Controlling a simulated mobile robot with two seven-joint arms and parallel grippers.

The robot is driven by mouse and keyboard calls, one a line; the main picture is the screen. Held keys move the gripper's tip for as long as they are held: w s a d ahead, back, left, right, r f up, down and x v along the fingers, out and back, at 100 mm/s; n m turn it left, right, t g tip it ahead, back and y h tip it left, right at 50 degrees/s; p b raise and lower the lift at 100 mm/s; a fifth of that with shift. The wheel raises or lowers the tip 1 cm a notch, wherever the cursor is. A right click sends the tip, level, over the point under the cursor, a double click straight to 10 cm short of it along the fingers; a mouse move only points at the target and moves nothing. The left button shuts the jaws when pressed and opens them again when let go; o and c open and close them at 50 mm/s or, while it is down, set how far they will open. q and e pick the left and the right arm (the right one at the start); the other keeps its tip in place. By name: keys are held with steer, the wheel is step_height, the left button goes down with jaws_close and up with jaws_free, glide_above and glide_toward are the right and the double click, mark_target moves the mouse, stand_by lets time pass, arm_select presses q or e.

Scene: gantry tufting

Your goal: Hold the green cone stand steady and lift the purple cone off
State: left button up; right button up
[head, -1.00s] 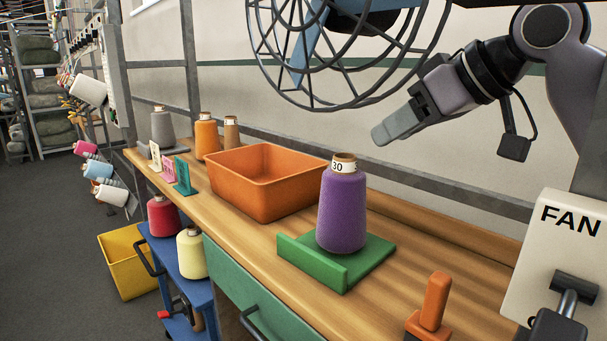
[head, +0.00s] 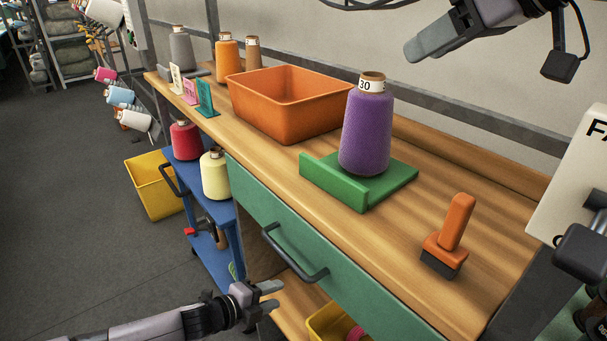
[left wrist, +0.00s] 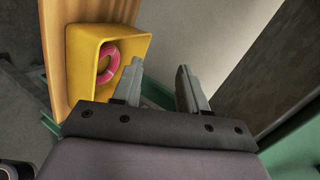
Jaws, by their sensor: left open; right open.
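The purple cone (head: 366,128), with a band marked 30 at its top, stands upright on the green cone stand (head: 390,186) on the wooden bench. The stand has a raised lip on its near left side. My left gripper (head: 270,296) is low in front of the bench, below the drawer handle, apart from the stand. In the left wrist view its two fingers (left wrist: 158,88) are apart with nothing between them. My right gripper (head: 432,42) is in the air above and behind the cone, empty; its fingers overlap in this view.
A green drawer (head: 255,200) with a dark handle fronts the bench. A yellow bin (left wrist: 84,72) holding a pink ring is near my left gripper.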

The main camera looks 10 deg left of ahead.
arm_select(q)
steer(key=w+a+r+m+t+y, duration=0.15)
steer(key=w+a+r+m, duration=0.35)
steer(key=a, duration=0.7)
steer(key=w+a+r+m+y, duration=0.2)
steer(key=w+a+r, duration=0.4)
steer(key=a, duration=0.6)
steer(key=a+r+m+t+y, duration=0.2)
steer(key=a+r+m+y, duration=0.2)
steer(key=a+r, duration=1.45)
steer(key=w+d+r+m+g+h, duration=0.1)
steer(key=w+d+r+m+h, duration=0.1)
steer(key=w+d+m, duration=0.3)
steer(key=d+r+m+g+h, duration=0.1)
steer(key=d+r+m+h, duration=0.15)
steer(key=d, duration=0.35)
step_height(320, 180, up, 8)
steer(key=r+m+g+y, duration=0.1)
steer(key=m+g+y, duration=0.3)
steer(key=m+g, duration=1.2)
glide_above(303, 154)
steer(key=m+t, duration=0.3)
steer(key=t, duration=0.1)
steer(key=shift+w+a+f+m, duration=0.15)
steer(key=shift+f+m, duration=0.1)
steer(key=shift+d+f, duration=0.2)
steer(key=shift+f, duration=3.45)
